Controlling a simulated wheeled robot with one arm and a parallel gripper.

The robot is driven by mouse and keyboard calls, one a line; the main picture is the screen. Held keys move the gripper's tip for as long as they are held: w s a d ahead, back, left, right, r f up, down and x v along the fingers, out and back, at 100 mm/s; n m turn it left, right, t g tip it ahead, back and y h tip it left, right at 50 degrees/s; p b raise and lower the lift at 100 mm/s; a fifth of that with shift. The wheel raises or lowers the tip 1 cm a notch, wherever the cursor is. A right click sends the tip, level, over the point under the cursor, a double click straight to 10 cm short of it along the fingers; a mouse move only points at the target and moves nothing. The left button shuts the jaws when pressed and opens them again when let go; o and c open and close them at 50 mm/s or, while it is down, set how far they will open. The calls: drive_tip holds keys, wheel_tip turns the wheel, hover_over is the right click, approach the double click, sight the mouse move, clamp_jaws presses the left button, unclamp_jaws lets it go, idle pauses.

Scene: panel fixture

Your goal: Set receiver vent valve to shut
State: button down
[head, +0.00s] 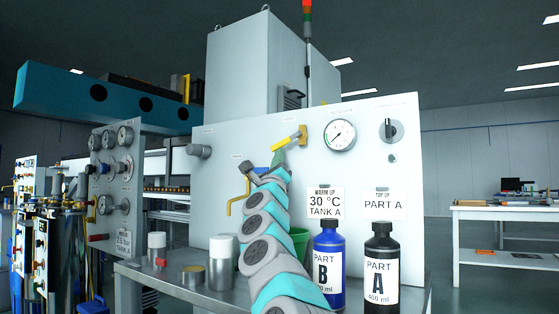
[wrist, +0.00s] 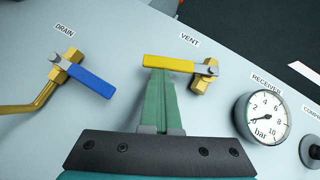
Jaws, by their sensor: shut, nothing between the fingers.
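The vent valve has a yellow lever (wrist: 168,63) on a brass body (wrist: 203,82), under the label VENT. In the wrist view the lever extends left from its pivot, roughly crosswise to the body. In the head view the yellow lever (head: 288,140) slopes down to the left from the brass fitting. My gripper (wrist: 160,75) is shut and empty, its green fingers together. Their tips meet the lever's lower edge near its free end in the picture; I cannot tell whether they touch. In the head view my gripper (head: 278,160) is just below the lever.
The drain valve's blue lever (wrist: 86,82) is left of my fingers. The receiver gauge (wrist: 264,118) is to the right, with a dark knob (wrist: 312,150) beyond it. Blue (head: 328,262) and black (head: 381,270) bottles and white-capped jars (head: 222,262) stand on the ledge below.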

drive_tip(key=m+h, duration=0.1)
drive_tip(key=m, duration=0.1)
drive_tip(key=m+h, duration=0.1)
drive_tip(key=h, duration=0.1)
drive_tip(key=r+m+h, duration=0.1)
drive_tip(key=m+h, duration=0.1)
drive_tip(key=shift+w+a+m+g, duration=0.25)
drive_tip(key=shift+m+g, duration=0.05)
drive_tip(key=shift+w+a+r+p, duration=0.3)
drive_tip(key=shift+a+r+p, duration=0.25)
drive_tip(key=shift+p, duration=0.45)
idle(0.4)
drive_tip(key=b+v, duration=0.3)
drive_tip(key=shift+f+b, duration=0.15)
drive_tip(key=shift+b, duration=0.15)
drive_tip(key=shift+b+v, duration=1.9)
drive_tip(key=shift+v, duration=0.3)
drive_tip(key=shift+s, duration=0.15)
